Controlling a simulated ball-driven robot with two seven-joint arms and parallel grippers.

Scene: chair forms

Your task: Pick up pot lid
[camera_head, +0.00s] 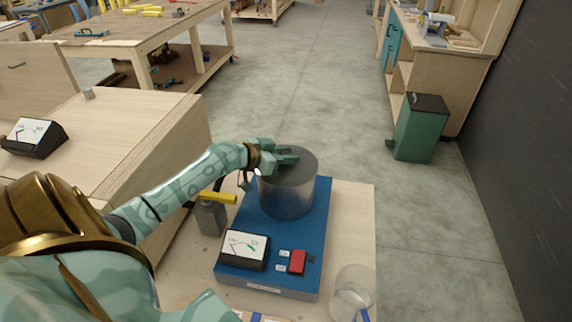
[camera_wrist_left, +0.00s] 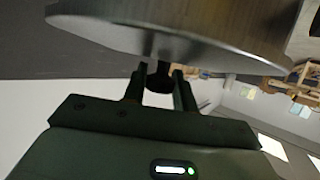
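A round grey metal pot (camera_head: 287,197) stands on a blue-topped device. The flat grey pot lid (camera_head: 298,172) is at its top. In the left wrist view the lid's metal disc (camera_wrist_left: 180,40) fills the upper part, with a dark knob (camera_wrist_left: 159,76). My left gripper (camera_head: 287,156) reaches over the lid from the left. In the wrist view its two fingers are drawn in on either side of the knob, close against it. The fingers hide part of the lid in the head view. I see no clear gap between lid and pot. My right gripper is not in view.
The blue device (camera_head: 268,215) carries a dial box (camera_head: 245,250) and a red switch (camera_head: 297,262). A grey bottle with a yellow top (camera_head: 211,215) stands left, and a clear jar (camera_head: 350,292) front right. A green bin (camera_head: 420,128) stands on open floor behind.

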